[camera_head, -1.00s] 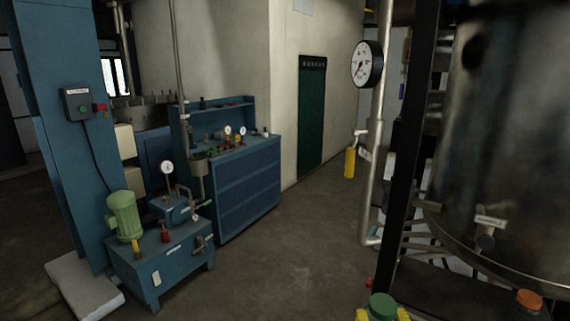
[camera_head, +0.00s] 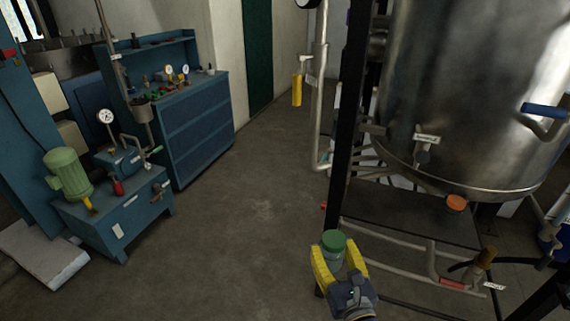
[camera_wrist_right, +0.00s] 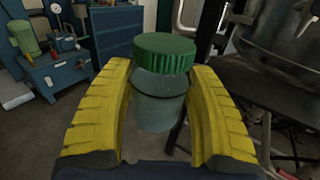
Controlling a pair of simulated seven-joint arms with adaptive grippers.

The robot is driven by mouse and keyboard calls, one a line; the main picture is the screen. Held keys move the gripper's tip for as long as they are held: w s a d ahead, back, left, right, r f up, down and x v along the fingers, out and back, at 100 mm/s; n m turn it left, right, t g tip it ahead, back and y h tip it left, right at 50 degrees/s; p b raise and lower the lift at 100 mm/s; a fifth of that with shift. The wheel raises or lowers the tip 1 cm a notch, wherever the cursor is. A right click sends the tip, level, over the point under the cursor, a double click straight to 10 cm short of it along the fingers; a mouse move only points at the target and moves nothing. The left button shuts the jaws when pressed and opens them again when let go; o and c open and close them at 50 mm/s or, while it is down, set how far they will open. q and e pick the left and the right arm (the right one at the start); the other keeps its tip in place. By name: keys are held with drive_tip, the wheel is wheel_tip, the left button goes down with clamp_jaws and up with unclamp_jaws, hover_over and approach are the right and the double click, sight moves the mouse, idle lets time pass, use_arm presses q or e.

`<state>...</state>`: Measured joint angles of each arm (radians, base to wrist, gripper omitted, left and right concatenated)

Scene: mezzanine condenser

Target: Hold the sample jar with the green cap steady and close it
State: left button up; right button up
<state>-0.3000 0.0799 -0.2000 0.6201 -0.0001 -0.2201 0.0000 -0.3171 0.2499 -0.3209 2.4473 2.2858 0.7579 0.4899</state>
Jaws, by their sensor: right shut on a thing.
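The sample jar (camera_wrist_right: 160,108) is a clear, greyish jar with a ribbed green cap (camera_wrist_right: 164,53) sitting on its top. The green cap also shows in the head view (camera_head: 334,240), at the lower middle. My right gripper (camera_head: 340,270) has yellow fingers shut on the jar, one on each side, below the cap. The right wrist view shows the fingers (camera_wrist_right: 160,100) around the jar body, which stands about upright. I cannot tell how tightly the cap sits. My left gripper is not in view.
A large steel vessel (camera_head: 455,100) with an orange cap (camera_head: 456,204) below it stands at the right, over a dark platform (camera_head: 400,215) and pipes. A blue pump unit (camera_head: 120,215) and a blue workbench (camera_head: 190,120) stand at the left. The floor (camera_head: 235,240) between is clear.

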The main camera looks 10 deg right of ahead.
drive_tip(key=w+a+n+g+y, duration=0.2)
drive_tip(key=w+a+n+y, duration=0.2)
drive_tip(key=a, duration=0.3)
drive_tip(key=w+a+n+g+y, duration=0.2)
drive_tip(key=w+a+n+y, duration=0.2)
drive_tip(key=a+y, duration=0.3)
drive_tip(key=shift+w+a+f+y, duration=0.3)
drive_tip(key=shift+w+a+f, duration=0.1)
drive_tip(key=shift+w+a, duration=0.05)
